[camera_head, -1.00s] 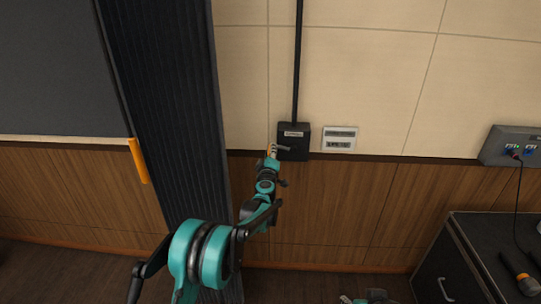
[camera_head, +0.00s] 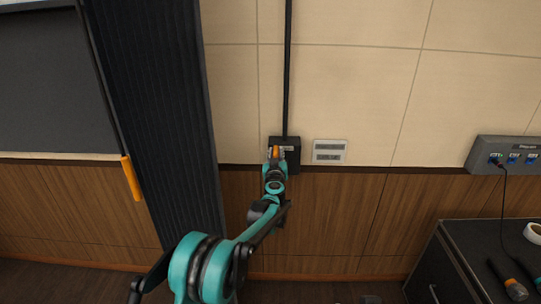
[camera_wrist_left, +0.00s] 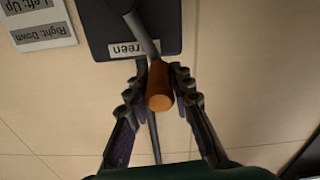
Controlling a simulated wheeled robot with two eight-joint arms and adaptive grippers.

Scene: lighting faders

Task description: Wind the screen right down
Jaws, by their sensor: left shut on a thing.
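The crank box (camera_head: 291,146) is black and fixed to the wall, with a label ending "reen" in the left wrist view (camera_wrist_left: 95,45). Its crank has a grey arm (camera_wrist_left: 146,38) and an orange handle (camera_wrist_left: 160,88). My left gripper (camera_head: 276,157) is shut on the orange handle, its fingers on either side of it in the left wrist view. The dark grey screen (camera_head: 40,90) hangs at the left, its pale lower edge just above the wood panelling. My right gripper is not clearly in view.
A sign (camera_head: 329,151) beside the box reads "Left: Up" and "Right: Down", upside down in the left wrist view. A black curtain (camera_head: 165,110) and an orange-gripped rod (camera_head: 131,178) stand left. A socket panel (camera_head: 508,155) and black case (camera_head: 480,240) are right.

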